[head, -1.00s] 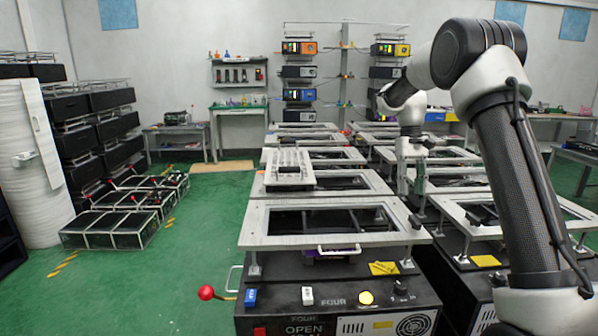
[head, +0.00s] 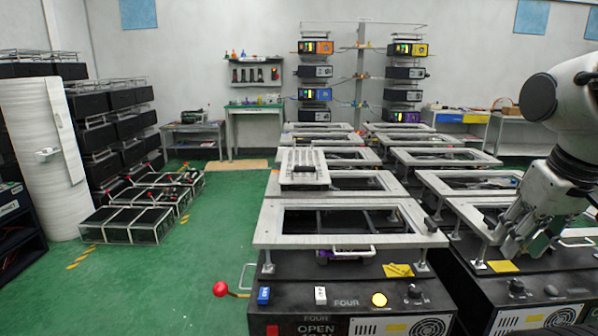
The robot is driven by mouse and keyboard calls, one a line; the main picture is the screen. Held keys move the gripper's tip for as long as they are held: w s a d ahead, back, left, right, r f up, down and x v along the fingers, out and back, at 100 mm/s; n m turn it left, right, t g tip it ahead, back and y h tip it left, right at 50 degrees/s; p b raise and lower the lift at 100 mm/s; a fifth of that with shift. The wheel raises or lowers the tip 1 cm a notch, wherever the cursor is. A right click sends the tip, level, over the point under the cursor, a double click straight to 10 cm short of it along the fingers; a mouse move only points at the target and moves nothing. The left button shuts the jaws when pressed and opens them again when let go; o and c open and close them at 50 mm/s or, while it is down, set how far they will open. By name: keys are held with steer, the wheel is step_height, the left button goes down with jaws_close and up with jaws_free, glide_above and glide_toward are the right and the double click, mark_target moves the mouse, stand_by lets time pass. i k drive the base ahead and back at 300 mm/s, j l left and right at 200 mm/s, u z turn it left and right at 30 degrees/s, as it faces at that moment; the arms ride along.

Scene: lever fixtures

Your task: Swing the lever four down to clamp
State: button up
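The lever of fixture four has a red ball knob (head: 220,289) on a short rod. It sticks out from the left side of the dark fixture box labelled FOUR (head: 365,302), near the bottom of the view. A pale rectangular frame (head: 268,232) stands level on posts above the box. My gripper (head: 527,240) is at the right, over the neighbouring fixture, well apart from the lever. Its fingers point down and left. I cannot make out whether they are open or closed.
A neighbouring fixture (head: 545,290) stands close on the right, with more fixtures in two rows behind. Black racks (head: 125,222) with red-knobbed levers sit on the floor at left. The green floor (head: 205,245) left of the lever is clear.

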mark_target(219, 289)
steer(key=j+u, duration=0.5)
steer(key=j, duration=1.15)
steer(key=i+j, duration=0.1)
steer(key=j, duration=0.4)
